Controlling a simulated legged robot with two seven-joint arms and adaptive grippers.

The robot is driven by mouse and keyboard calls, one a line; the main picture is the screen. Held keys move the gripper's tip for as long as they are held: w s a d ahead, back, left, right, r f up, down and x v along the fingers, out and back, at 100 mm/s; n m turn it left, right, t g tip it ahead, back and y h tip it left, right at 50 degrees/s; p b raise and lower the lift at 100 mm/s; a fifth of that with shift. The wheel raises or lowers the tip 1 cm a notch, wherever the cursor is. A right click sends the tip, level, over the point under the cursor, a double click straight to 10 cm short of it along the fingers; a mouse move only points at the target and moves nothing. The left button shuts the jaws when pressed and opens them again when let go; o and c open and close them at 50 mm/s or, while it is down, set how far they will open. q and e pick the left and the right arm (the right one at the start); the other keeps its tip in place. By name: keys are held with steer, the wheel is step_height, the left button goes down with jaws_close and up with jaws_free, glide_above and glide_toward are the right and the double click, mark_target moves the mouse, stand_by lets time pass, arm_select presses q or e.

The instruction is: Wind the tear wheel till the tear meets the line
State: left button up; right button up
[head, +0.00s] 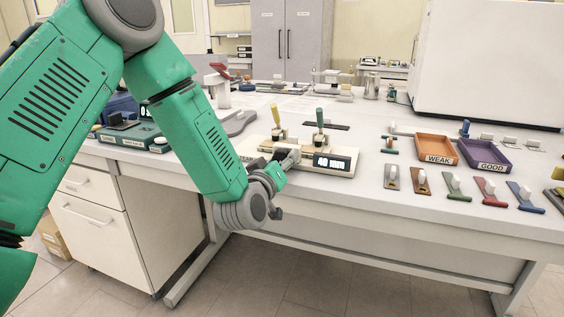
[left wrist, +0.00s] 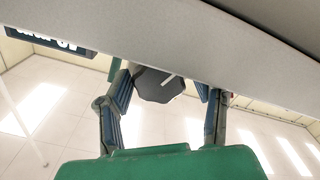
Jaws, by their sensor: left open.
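The tear tester (head: 342,173) is a cream box near the table's front edge, with a lit display (head: 331,162) and two upright clamps with yellow (head: 275,116) and green (head: 320,117) handles. My left gripper (head: 277,167) is at its front left side. In the left wrist view my left gripper (left wrist: 163,103) is open, one finger on each side of a dark knob-like wheel (left wrist: 158,84) with a pale mark. I cannot tell whether the fingers touch it. The tear and the line are too small or hidden to make out. My right gripper is not in view.
An orange WEAK tray (head: 438,159) and a purple GOOD tray (head: 489,168) stand right of the tester. Several coloured samples (head: 457,187) lie along the front right. A green instrument (head: 130,135) stands at the left, partly behind my arm.

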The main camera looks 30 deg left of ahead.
arm_select(q)
steer(key=c, duration=0.9)
steer(key=shift+o, duration=0.2)
steer(key=shift+m+p, duration=0.4)
steer(key=shift+m, duration=0.4)
steer(key=o, duration=0.9)
steer(key=shift+c, duration=0.2)
steer(key=shift+s, duration=0.15)
steer(key=v, duration=1.1)
steer(key=shift+s, duration=0.35)
steer(key=shift+d+f, duration=0.15)
